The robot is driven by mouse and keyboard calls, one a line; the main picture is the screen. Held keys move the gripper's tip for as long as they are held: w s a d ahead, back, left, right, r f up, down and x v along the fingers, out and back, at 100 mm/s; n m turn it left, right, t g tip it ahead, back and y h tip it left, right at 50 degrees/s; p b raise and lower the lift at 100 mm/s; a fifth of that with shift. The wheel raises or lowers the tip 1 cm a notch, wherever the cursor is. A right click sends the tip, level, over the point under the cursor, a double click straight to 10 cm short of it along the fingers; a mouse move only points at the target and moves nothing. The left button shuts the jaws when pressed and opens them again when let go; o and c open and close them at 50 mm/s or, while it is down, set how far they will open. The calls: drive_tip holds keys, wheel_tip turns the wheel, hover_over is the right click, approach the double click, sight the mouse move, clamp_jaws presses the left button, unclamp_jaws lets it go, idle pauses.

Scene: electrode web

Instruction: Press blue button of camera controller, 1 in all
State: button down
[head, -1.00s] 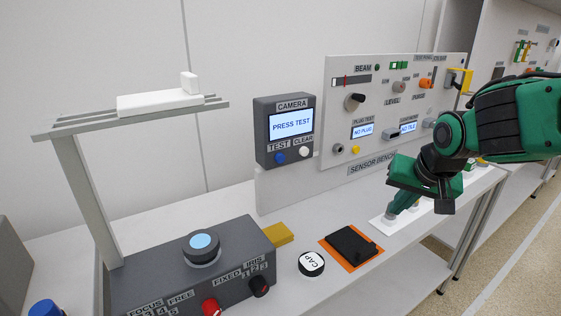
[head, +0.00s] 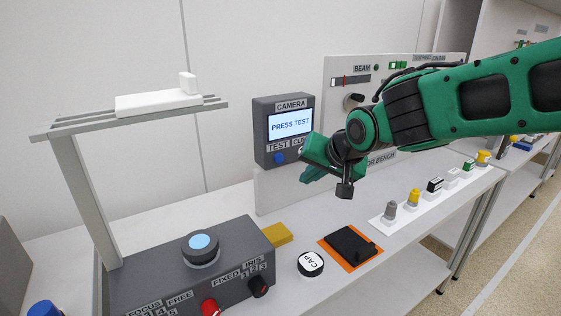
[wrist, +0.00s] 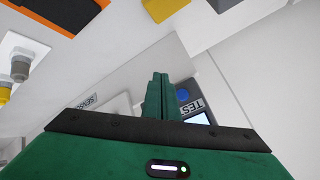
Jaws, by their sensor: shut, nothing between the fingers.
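The camera controller (head: 262,133) is a dark grey box on the back panel, with a screen (head: 290,125) reading "PRESS TEST". Its blue button (head: 279,158) sits under the "TEST" label at the lower left. The white button under "CLEAR" is mostly hidden behind my gripper in the head view. My gripper (head: 308,178) is shut and empty, in front of and to the right of the controller's lower edge.
A white strip (head: 377,218) holds several small parts.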

drive_tip(key=w+a, duration=0.4)
drive_tip(key=w, duration=0.3)
drive_tip(key=shift+a, duration=0.4)
drive_tip(key=shift+w, duration=0.15)
idle(1.8)
drive_tip(key=shift+w+a, duration=0.2)
drive_tip(key=shift+a, duration=0.05)
drive_tip(key=shift+w+a+r, duration=0.1)
drive_tip(key=shift+w+a, duration=0.1)
drive_tip(key=shift+w, duration=0.1)
idle(0.7)
drive_tip(key=shift+s, duration=0.1)
idle(0.4)
drive_tip(key=shift+s+d, duration=0.45)
drive_tip(key=shift+s, duration=0.1)
drive_tip(key=shift+s+d, duration=0.7)
drive_tip(key=shift+s, duration=0.35)
drive_tip(key=shift+s+d, duration=0.7)
drive_tip(key=shift+s, duration=0.35)
